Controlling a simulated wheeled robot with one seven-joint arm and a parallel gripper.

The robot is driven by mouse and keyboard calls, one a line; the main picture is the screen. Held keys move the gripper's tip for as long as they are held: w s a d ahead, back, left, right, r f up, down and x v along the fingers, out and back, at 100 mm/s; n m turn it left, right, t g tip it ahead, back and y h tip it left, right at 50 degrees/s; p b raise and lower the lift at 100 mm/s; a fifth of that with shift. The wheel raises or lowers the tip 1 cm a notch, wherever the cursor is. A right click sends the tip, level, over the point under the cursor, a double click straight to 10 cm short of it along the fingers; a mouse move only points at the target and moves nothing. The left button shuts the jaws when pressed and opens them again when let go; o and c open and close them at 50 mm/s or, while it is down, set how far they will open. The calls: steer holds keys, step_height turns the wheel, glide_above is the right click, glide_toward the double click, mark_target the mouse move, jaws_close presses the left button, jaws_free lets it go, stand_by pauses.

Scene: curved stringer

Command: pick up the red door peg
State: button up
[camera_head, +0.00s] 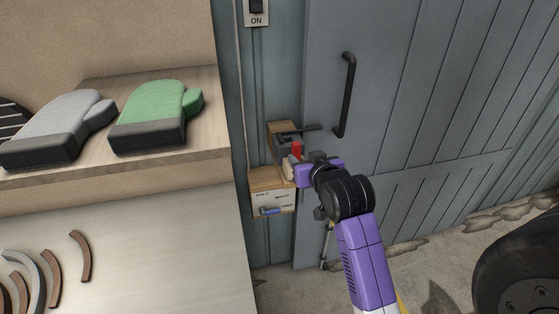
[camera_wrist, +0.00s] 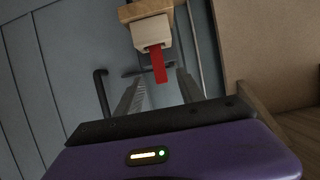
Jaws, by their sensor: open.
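The red door peg (camera_head: 297,149) shows as a small red piece by the latch on the grey door, partly hidden by my gripper. In the wrist view the red peg (camera_wrist: 157,64) sticks out of a pale block (camera_wrist: 150,32) and runs down between my two fingers. My gripper (camera_wrist: 160,78) is open, with one finger on each side of the peg and a visible gap to each. In the head view my gripper (camera_head: 298,167) is at the latch, just below the peg. Contact with the peg is not visible.
A wooden box (camera_head: 272,199) with a label is mounted below the latch. A black door handle (camera_head: 346,95) stands to the right. A wooden shelf (camera_head: 215,140) at left holds a green mitt (camera_head: 155,116) and a grey mitt (camera_head: 55,130). A black tyre (camera_head: 520,275) is at lower right.

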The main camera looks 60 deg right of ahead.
mark_target(297, 155)
steer(key=shift+w+d+f, duration=0.3)
steer(key=shift+d+f, duration=0.05)
steer(key=shift+f, duration=0.1)
steer(key=p+x, duration=0.1)
steer(key=x, duration=0.5)
steer(key=shift+d+f, duration=0.2)
steer(key=shift+f, duration=0.05)
jaws_close()
